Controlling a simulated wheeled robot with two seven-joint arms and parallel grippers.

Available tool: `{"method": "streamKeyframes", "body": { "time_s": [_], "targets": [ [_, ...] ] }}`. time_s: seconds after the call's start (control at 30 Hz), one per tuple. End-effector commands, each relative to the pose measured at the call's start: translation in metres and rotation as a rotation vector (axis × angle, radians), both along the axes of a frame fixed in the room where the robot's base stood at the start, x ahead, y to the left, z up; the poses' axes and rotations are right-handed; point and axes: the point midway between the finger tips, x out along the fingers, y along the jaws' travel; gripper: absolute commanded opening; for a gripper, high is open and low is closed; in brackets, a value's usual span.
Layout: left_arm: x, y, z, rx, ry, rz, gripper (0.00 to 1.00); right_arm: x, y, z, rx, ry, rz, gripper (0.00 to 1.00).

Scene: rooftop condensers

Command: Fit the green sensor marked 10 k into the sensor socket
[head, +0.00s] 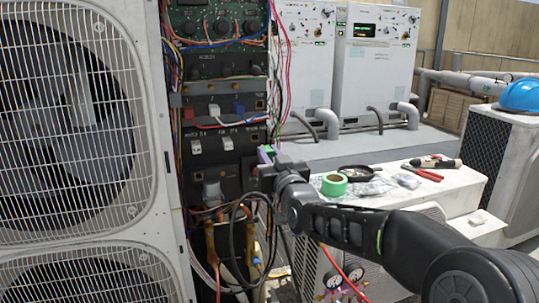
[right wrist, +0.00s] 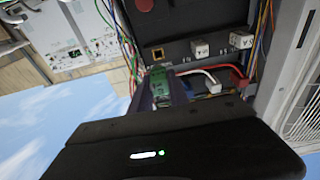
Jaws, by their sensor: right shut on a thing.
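My right gripper (head: 266,155) is in front of the open electrical panel, shut on a small green sensor (right wrist: 160,82). In the right wrist view, the sensor sits between the purple fingers (right wrist: 166,92); its marking is too small to read. A square brass-rimmed socket (right wrist: 157,54) on the dark panel shows just beyond the sensor, seemingly apart from it. In the head view, similar square openings show on the panel, one (head: 254,136) just above my gripper. I cannot tell which one is the sensor socket. My left gripper is not in view.
White connectors (head: 197,147) and loose wires (head: 277,60) surround the panel. The large fan unit (head: 65,110) stands at the left. A white bench top (head: 440,195) at the right holds green tape (head: 334,184), a black dish (head: 355,173) and red-handled pliers (head: 424,173).

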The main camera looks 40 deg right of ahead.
Motion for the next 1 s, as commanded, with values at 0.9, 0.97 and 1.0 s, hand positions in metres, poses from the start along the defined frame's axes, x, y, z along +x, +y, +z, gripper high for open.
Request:
{"method": "streamKeyframes", "body": {
  "time_s": [0.9,0.97,1.0],
  "targets": [
    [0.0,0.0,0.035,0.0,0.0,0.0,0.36,0.055,-0.019,0.0,0.0,-0.001,0.0,0.0],
    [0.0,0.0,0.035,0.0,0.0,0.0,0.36,0.055,-0.019,0.0,0.0,-0.001,0.0,0.0],
    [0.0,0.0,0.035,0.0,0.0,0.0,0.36,0.055,-0.019,0.0,0.0,-0.001,0.0,0.0]
  ]
}}
